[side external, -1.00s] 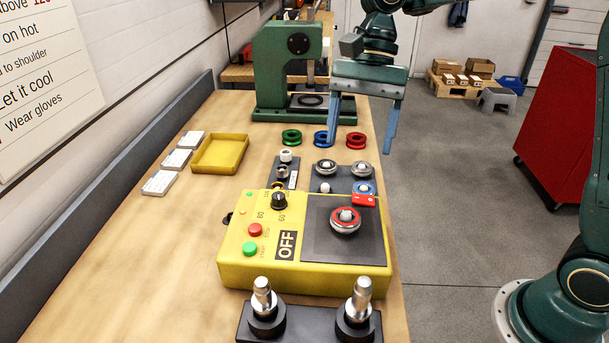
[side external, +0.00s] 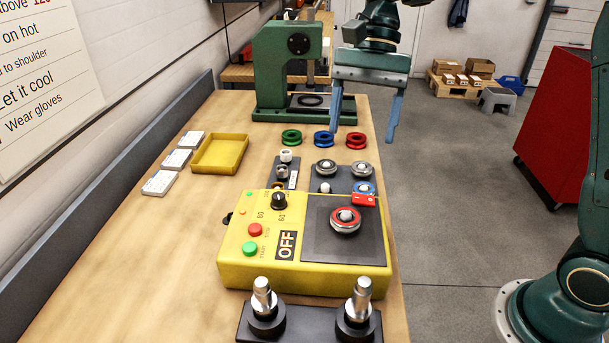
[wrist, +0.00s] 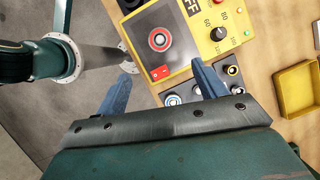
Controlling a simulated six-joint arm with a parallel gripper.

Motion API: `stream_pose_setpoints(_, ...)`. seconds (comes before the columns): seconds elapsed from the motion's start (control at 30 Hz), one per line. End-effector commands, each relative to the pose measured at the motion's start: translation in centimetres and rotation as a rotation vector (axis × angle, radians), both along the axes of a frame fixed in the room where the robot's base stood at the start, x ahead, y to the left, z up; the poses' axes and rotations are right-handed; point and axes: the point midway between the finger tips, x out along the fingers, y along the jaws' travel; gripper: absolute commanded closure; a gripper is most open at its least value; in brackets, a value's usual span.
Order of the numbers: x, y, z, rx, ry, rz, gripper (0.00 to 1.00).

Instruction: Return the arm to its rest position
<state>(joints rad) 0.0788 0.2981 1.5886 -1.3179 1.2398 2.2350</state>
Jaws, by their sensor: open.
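My gripper (side external: 363,118) hangs above the right edge of the bench, its two blue fingers wide apart with nothing between them. In the side external view the fingertips are beside the blue ring (side external: 324,139) and the red ring (side external: 356,140), seemingly above them. In the wrist view my gripper (wrist: 163,83) is open, with its fingers reaching toward the yellow heater box (wrist: 195,50). The box also shows in the side external view (side external: 233,270), with a ringed part on its dark plate and an OFF sign.
A green press (side external: 270,70) stands at the back of the bench. A green ring (side external: 291,137), a yellow tray (side external: 220,153) and white cards (side external: 177,159) lie nearby. Two metal posts (side external: 262,300) stand in front. A red cabinet (side external: 565,120) is at the right; floor between is clear.

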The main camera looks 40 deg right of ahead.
Motion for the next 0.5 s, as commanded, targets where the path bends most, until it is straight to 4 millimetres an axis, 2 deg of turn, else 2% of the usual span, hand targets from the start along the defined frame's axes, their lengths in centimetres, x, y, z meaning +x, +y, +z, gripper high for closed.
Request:
stream_pose_setpoints(0.33,-0.12,0.05,0.11,0.001,-0.007,0.005,0.29)
stream_pose_setpoints(0.5,-0.79,0.28,0.66,0.013,-0.044,0.034,0.29)
